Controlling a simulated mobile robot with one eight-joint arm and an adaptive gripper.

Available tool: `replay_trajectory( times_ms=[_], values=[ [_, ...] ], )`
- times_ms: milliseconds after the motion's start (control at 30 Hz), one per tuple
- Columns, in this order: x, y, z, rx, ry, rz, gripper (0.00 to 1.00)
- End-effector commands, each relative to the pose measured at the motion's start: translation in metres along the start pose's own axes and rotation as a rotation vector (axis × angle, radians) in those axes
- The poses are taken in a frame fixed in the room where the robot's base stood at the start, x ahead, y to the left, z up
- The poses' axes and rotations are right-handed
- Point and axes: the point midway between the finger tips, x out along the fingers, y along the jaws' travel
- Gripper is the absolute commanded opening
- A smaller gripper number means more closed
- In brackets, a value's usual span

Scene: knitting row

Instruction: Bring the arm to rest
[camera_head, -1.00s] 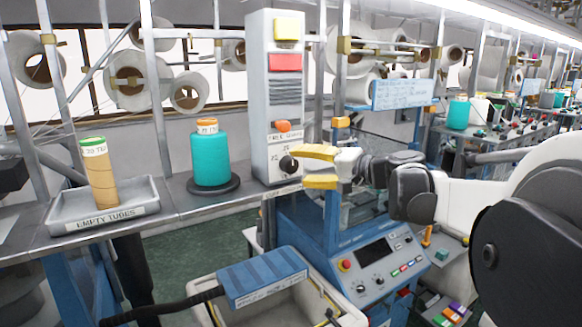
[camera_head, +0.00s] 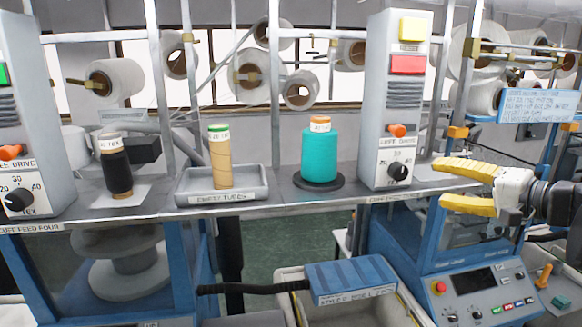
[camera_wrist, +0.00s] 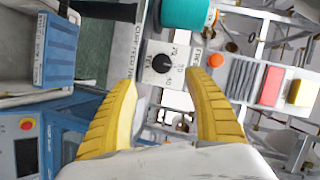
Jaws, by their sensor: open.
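My gripper (camera_head: 438,184) is at the right of the head view, with its two yellow fingers spread apart and nothing between them. The fingers point left, in front of the grey drive box (camera_head: 397,105) with a knob, an orange button, and red and yellow panels. In the wrist view the open fingers (camera_wrist: 165,88) reach toward the same box's dial (camera_wrist: 162,63). I cannot tell the exact distance between the fingertips and the box.
A teal cone (camera_head: 320,155) stands on a dark disc. An empty-tubes tray (camera_head: 222,198) holds a tan tube (camera_head: 220,160). A black cone (camera_head: 116,170) stands at left.

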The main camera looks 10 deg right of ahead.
Motion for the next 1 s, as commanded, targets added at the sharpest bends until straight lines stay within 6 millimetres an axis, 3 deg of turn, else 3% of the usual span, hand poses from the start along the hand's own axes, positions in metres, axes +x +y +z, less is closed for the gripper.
replay_trajectory(
  times_ms=[67,167,300,400,600,700,800,900,1000],
  values=[
    [0.010,0.016,0.022,-0.010,-0.027,0.027,0.61],
    [0.031,0.050,0.071,-0.043,-0.089,0.102,0.61],
    [0.057,0.121,0.166,-0.139,-0.203,0.257,0.61],
    [0.065,0.176,0.233,-0.237,-0.279,0.369,0.61],
    [0.059,0.290,0.341,-0.496,-0.389,0.563,0.61],
    [0.052,0.342,0.379,-0.642,-0.419,0.633,0.61],
    [0.045,0.382,0.403,-0.776,-0.432,0.681,0.61],
    [0.040,0.408,0.417,-0.878,-0.434,0.708,0.61],
    [0.037,0.421,0.423,-0.941,-0.433,0.722,0.61]
  ],
)
